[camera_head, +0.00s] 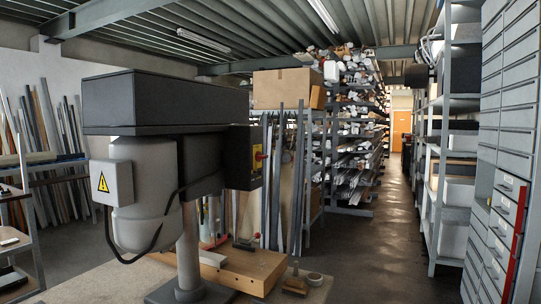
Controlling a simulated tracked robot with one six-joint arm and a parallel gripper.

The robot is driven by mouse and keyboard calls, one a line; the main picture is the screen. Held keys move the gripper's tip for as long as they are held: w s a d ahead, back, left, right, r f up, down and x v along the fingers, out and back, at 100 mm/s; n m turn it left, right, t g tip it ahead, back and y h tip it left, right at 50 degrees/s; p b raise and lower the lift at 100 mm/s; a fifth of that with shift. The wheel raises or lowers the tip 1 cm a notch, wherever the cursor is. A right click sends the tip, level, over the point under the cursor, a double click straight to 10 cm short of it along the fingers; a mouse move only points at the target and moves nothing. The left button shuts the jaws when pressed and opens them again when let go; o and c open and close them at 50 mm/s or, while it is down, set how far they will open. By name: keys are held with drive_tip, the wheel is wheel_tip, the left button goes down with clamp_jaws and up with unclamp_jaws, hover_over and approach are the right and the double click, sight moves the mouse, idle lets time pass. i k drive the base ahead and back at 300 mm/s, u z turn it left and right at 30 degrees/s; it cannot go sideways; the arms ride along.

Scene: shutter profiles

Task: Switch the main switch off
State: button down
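A drill press stands at the left front, with a black belt cover (165,100) on top, a grey motor housing (140,180) and a metal column (187,250). A red switch knob on a yellow plate (258,156), which looks like the main switch, sits on the right side of the machine's black head (237,160). I see it at a steep angle and cannot read its position. My gripper is not in view.
The drill stands on a workbench (95,284) with a wooden block (240,268) beside the column. Behind are upright profiles, a cardboard box (283,88) and a loaded rack (350,140). Grey drawers (507,120) and shelves (447,150) stand right. An aisle floor (385,235) is clear.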

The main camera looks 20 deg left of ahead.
sight(259, 157)
drive_tip(key=z, duration=0.05)
drive_tip(key=i, duration=2.2)
drive_tip(key=u, duration=2.95)
